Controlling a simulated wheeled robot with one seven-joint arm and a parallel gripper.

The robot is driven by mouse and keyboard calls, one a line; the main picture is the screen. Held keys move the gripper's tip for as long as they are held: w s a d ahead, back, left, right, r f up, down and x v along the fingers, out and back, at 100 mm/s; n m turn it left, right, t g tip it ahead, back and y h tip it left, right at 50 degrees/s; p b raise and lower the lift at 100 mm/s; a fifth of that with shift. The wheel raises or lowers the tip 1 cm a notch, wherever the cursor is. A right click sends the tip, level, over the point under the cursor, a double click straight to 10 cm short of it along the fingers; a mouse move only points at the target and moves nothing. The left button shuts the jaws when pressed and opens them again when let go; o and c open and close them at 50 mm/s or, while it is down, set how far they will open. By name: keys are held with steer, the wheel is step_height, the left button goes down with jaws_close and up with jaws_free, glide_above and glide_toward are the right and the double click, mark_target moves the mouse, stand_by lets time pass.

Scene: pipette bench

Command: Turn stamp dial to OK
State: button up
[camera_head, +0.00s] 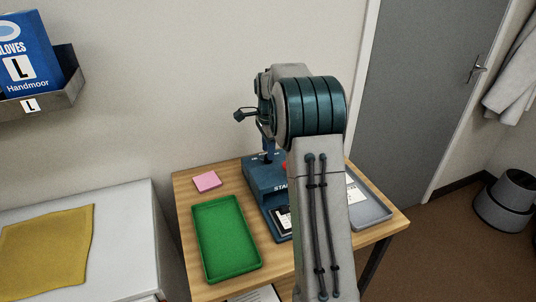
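The blue stamp machine (262,182) stands on the wooden table, with white letters reading "STA" before my arm cuts them off. A small red part (284,166) shows at the arm's edge; I cannot tell what it is. I cannot make out the dial or its setting; my arm hides the machine's right side. My arm rises in front of the machine and bends over above it. The dark end of my gripper (243,114) points left, above the machine and apart from the table. Its fingers are too small and dark to read.
A green tray (227,238) lies left of the machine, with a pink pad (207,181) behind it. A grey tray (372,211) sits right of my arm, partly hidden. A white cabinet with a yellow cloth (47,250) stands left. A wall bin holds a glove box (25,55).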

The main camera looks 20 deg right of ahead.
steer(key=shift+f, duration=1.05)
steer(key=c, duration=0.7)
